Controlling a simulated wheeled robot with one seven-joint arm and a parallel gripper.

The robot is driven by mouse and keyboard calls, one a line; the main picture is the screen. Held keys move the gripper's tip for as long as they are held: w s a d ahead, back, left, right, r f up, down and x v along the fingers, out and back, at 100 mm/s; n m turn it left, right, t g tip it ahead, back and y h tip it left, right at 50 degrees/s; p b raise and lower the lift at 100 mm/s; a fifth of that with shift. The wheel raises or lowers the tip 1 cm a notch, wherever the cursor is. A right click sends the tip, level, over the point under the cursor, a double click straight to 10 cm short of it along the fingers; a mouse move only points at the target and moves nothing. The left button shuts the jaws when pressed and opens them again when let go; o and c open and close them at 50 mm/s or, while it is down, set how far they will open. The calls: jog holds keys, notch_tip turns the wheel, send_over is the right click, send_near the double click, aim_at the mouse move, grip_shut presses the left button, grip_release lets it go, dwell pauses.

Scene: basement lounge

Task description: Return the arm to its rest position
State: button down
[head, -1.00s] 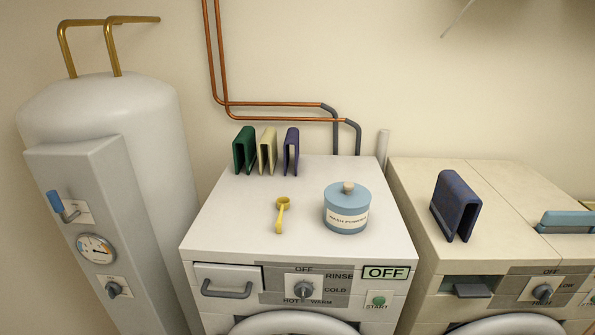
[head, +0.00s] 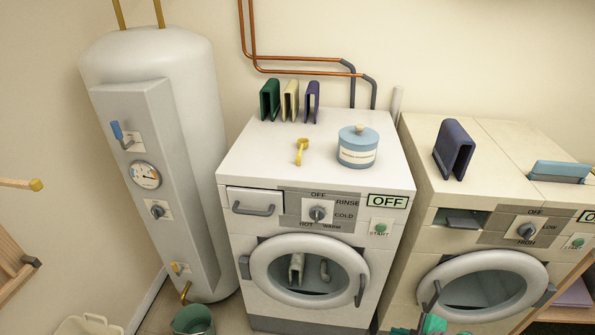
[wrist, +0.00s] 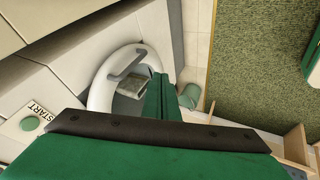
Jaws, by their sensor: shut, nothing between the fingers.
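My gripper (wrist: 161,82) shows in the wrist view as green fingers shut together, with nothing between them. It points down past the front of a washing machine, with the round door (wrist: 105,85) beyond and to the left of it. In the head view a small green part of my gripper (head: 430,325) shows at the bottom edge, in front of the right machine's door. Most of my arm is out of the head view.
The left washing machine (head: 265,165) carries a yellow scoop (head: 301,151), a blue wash powder jar (head: 357,148) and three upright folded pieces. The right machine (head: 420,145) stands close beside it. A white tank (head: 190,120) is at left. A green bucket (head: 193,320) is on the floor.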

jog(key=s+a+f+m+t+h, duration=0.1)
jog(key=s+a+f+m+h, duration=0.15)
jog(key=a+f+m, duration=0.5)
jog(key=s+a+f+m+t+h, duration=0.1)
jog(key=s+a+f+t+h, duration=0.15)
jog(key=s+a, duration=0.65)
jog(key=s+a+r+m+t+y, duration=0.1)
jog(key=s+a+r+m+t, duration=0.1)
jog(key=s+a+r, duration=0.4)
jog(key=s+a+r+m+t+y, duration=0.1)
jog(key=s+a+r+m+t, duration=0.2)
jog(key=s+a+r, duration=0.3)
jog(key=s+r, duration=0.5)
jog(key=r, duration=0.1)
jog(key=shift+r, duration=0.35)
